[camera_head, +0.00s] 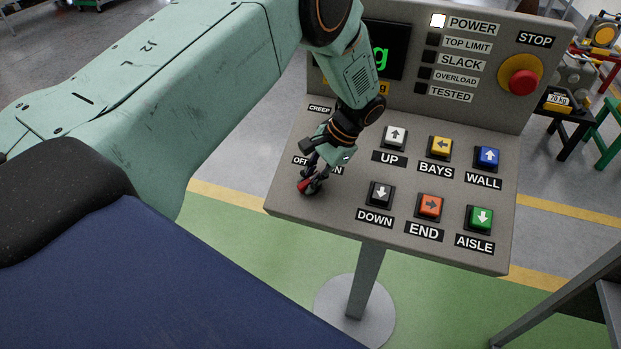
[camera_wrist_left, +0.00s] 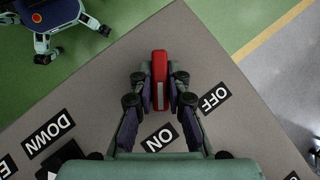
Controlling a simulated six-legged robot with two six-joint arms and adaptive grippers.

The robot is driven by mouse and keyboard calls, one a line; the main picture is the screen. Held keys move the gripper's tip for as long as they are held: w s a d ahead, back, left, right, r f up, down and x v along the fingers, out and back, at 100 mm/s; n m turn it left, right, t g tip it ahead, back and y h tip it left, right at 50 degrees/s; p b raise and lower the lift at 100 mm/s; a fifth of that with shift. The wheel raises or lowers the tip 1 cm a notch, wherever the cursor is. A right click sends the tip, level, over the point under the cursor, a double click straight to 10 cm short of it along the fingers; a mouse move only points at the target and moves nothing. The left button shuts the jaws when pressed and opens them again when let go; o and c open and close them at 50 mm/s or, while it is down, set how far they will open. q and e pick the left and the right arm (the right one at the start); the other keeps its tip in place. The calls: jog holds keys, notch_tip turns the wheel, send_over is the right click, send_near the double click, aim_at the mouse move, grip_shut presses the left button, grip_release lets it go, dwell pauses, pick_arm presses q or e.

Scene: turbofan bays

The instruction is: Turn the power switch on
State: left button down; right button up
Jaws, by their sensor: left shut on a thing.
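The power switch is a red lever (camera_wrist_left: 160,66) at the left of the sloping grey control panel (camera_head: 340,215). My left gripper (camera_wrist_left: 159,88) is shut on the lever, one finger on each side. In the head view the gripper (camera_head: 310,183) points down at the panel's left part and hides most of the red lever (camera_head: 304,186). The OFF label (camera_wrist_left: 214,99) and ON label (camera_wrist_left: 160,138) are near the fingers in the wrist view. The POWER lamp (camera_head: 438,20) is lit white; the lamps below it are dark. My right gripper is not in view.
Right of the gripper are the UP button (camera_head: 395,136), DOWN button (camera_head: 380,194), BAYS button (camera_head: 439,147), END button (camera_head: 430,206) and others. A red STOP button (camera_head: 523,81) is on the upright face. A display (camera_head: 388,50) is partly behind my arm.

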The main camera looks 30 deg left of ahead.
pick_arm(q)
jog(key=shift+r, duration=0.1)
jog(key=c, duration=1.3)
grip_release()
jog(key=shift+w+d+r, duration=0.1)
jog(key=shift+w+r, duration=0.05)
jog(key=shift+r, duration=0.2)
jog(key=v, duration=1.1)
